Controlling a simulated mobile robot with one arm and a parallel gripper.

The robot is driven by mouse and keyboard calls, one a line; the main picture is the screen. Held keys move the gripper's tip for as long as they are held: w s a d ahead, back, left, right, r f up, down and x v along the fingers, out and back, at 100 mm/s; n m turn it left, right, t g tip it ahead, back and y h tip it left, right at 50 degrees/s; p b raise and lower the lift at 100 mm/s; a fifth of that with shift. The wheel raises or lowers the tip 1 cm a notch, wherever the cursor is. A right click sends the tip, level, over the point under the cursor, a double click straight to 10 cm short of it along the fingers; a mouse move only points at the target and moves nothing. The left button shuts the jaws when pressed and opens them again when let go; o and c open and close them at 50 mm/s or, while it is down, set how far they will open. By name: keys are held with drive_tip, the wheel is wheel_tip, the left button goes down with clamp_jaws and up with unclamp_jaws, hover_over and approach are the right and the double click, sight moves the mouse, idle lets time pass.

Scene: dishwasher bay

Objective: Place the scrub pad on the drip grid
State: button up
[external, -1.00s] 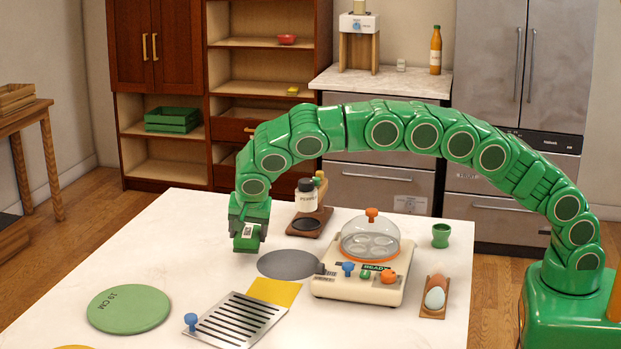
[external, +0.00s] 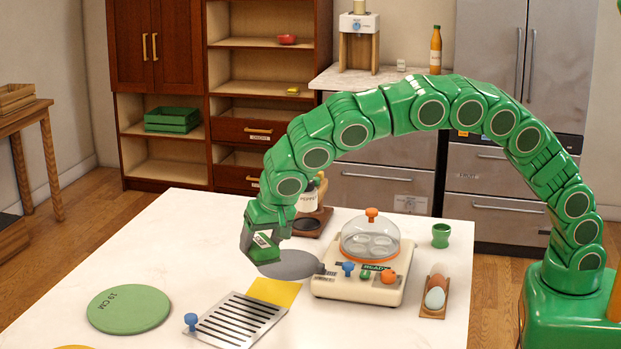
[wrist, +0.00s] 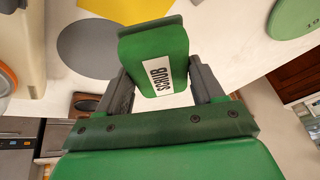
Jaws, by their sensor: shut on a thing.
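The green scrub pad (wrist: 152,50), with a white SCRUB label, is held between the two dark fingers of my gripper (wrist: 160,82). In the external view, my gripper (external: 262,236) is tilted above the table, with the pad (external: 264,252) at its end, overlapping the left part of a grey disc in the picture. The drip grid (external: 240,318) is a silver slotted plate with a blue knob at its left end. It lies nearer the camera than the pad, with nothing on it. The grid is not visible in the wrist view.
A yellow square (external: 275,291) lies between the grid and the grey disc (external: 297,265). A domed cooker (external: 330,287) stands to the right, near an egg holder (external: 432,312). A green disc (external: 129,309) lies left of the grid. Bare white table separates them.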

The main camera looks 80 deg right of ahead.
drive_tip(key=s+a+r+n+y, duration=0.3)
drive_tip(key=s+a+r+n, duration=0.3)
drive_tip(key=s+a+n, duration=0.45)
drive_tip(key=m, duration=0.1)
approach(230, 320)
drive_tip(key=shift+w+f, duration=0.5)
drive_tip(key=shift+w, duration=0.2)
drive_tip(key=shift+w+f, duration=0.2)
drive_tip(key=shift+f, duration=0.4)
drive_tip(key=shift+a+f, duration=0.1)
drive_tip(key=shift+f, duration=1.15)
drive_tip(key=shift+f, duration=0.1)
drive_tip(key=o, duration=1.3)
